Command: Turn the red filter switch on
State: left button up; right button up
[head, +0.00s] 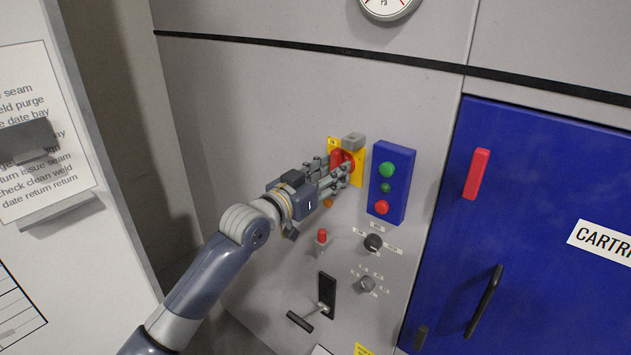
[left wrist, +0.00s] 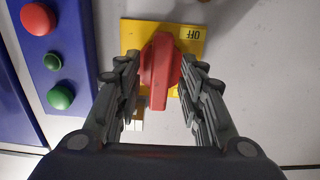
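The red filter switch (head: 337,158) sits on a yellow plate (head: 359,171) on the grey panel, partly hidden by my left gripper (head: 343,170) in the head view. In the left wrist view the red handle (left wrist: 159,72) lies lengthwise between the fingers of my left gripper (left wrist: 161,66). The fingers stand apart on both sides of the handle, with small gaps visible. The yellow plate (left wrist: 190,38) shows an upside-down "OFF" label near its right corner. My right gripper is in neither view.
A blue box (head: 389,207) with green and red buttons is close right of the switch. Below are a small red button (head: 322,236), black knob (head: 373,242), grey knob (head: 367,284) and a T-handle (head: 301,321). A blue cabinet door (head: 540,190) is at right.

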pick_arm(q)
jog(key=v, duration=1.1)
jog(key=shift+s+a, duration=0.15)
jog(key=shift+s, duration=0.05)
